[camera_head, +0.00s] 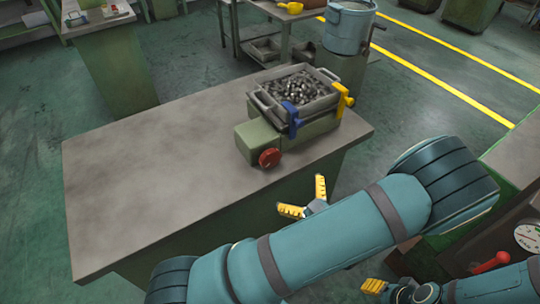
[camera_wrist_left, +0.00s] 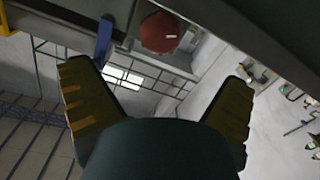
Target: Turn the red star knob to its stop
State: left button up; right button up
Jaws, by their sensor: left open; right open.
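The red star knob (camera_head: 270,158) sits on the front of a green block (camera_head: 258,138) at the near edge of the grey table. It also shows in the left wrist view (camera_wrist_left: 160,33), above and between the fingers. My left gripper (camera_head: 305,199) is open and empty, apart from the knob and a little nearer and to the right of it. In the left wrist view my left gripper (camera_wrist_left: 156,82) has its two yellow-padded fingers wide apart. My right gripper (camera_head: 374,287) is partly seen low at right, with one yellow finger pad visible and nothing seen in it.
A metal tray of small parts (camera_head: 334,98) with a blue clamp (camera_head: 291,113) and a yellow clamp (camera_head: 344,101) stands behind the knob. The left of the grey table (camera_head: 150,170) is clear. A machine with a dial (camera_head: 527,238) and red-handled lever (camera_head: 491,262) stands at right.

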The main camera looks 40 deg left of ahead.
aim_at(273, 160)
pick_arm(q)
jog(key=x, duration=1.3)
jog(key=shift+a+r+b, duration=0.3)
jog(key=shift+a+b, duration=0.05)
jog(key=c, duration=1.1)
jog(key=shift+c, duration=0.2)
